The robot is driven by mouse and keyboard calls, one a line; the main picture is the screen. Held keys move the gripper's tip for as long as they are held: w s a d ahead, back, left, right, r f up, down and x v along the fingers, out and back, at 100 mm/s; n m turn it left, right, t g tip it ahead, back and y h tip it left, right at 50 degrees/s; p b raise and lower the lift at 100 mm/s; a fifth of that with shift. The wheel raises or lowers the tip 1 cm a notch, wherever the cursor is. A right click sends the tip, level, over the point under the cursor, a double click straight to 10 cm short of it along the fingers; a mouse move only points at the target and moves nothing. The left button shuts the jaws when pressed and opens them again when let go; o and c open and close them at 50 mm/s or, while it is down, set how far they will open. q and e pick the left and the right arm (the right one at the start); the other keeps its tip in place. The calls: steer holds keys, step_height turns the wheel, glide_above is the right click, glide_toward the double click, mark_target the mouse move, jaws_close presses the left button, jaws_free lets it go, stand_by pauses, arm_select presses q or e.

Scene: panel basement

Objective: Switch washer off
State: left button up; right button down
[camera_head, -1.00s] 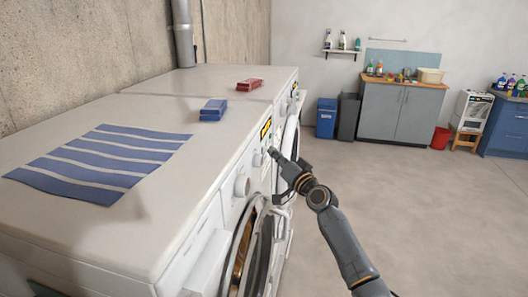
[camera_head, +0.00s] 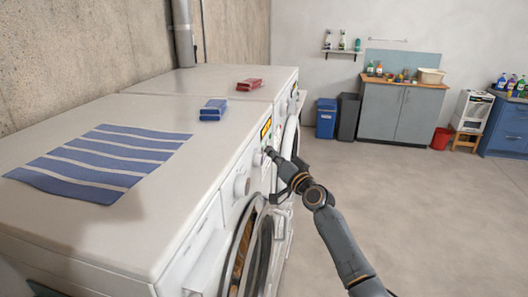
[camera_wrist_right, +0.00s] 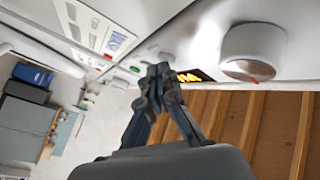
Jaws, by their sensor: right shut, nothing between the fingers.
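The near white washer (camera_head: 190,235) stands along the left wall. A small green button (camera_wrist_right: 134,70) shows beside my fingertips. My right gripper (camera_head: 268,153) is shut and empty, its tips at the panel near the display; it also shows in the wrist view (camera_wrist_right: 160,71). Whether it touches a button I cannot tell.
A second machine (camera_head: 210,78) stands beyond. Blue and dark bins (camera_head: 327,118) stand at the back.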

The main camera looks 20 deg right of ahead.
steer(key=shift+w+a, duration=0.1)
stand_by(0.3)
steer(key=shift+s+d, duration=0.35)
steer(key=shift+d, duration=0.15)
steer(key=s+d+b, duration=0.2)
steer(key=s+d, duration=0.1)
steer(key=d, duration=0.2)
steer(key=shift+s+b, duration=0.2)
steer(key=shift+b, duration=0.15)
stand_by(0.4)
